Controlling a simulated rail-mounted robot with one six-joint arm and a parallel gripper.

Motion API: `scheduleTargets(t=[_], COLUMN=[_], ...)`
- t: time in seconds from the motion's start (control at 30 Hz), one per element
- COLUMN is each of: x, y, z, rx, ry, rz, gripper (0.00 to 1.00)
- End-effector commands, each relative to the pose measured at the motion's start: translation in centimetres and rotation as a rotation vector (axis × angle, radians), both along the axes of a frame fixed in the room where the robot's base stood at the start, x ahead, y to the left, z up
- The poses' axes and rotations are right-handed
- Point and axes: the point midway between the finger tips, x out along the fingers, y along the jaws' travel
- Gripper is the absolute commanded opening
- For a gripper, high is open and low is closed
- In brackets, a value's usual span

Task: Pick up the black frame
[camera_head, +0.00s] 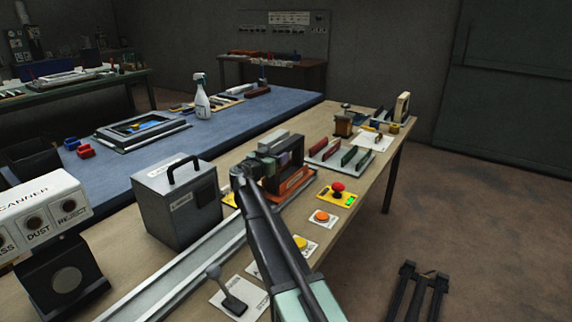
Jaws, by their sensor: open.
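My arm reaches up from the bottom edge to the middle of the wooden bench. My gripper (276,152) is at its end, small and dark in this view, and its jaws are open. A dark upright frame-like piece (297,158) stands right at the gripper, above an orange base (292,184). I cannot tell whether the jaws touch it or are around it. A flat black and grey frame (143,129) with a blue and orange picture inside lies on the blue mat, left of and apart from the gripper.
A grey metal box (178,205) with a handle stands left of my arm. A rack with red and green slats (343,156) is to the right. A red button (338,187) and an orange button (321,216) sit near the bench edge. A spray bottle (201,100) stands on the blue mat (235,122).

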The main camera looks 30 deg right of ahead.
Motion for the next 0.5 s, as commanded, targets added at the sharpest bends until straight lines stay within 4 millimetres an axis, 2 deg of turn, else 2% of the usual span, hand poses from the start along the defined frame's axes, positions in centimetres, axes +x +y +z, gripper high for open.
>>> scheduleTargets(t=[0.07,0.23,0.5], x=[0.47,0.38,0.37], y=[-0.66,-0.68,-0.67], z=[0.01,0.01,0.01], rx=[0.000,0.000,0.000], ry=[0.000,0.000,0.000], rz=[0.001,0.001,0.001], gripper=[0.72,0.72,0.33])
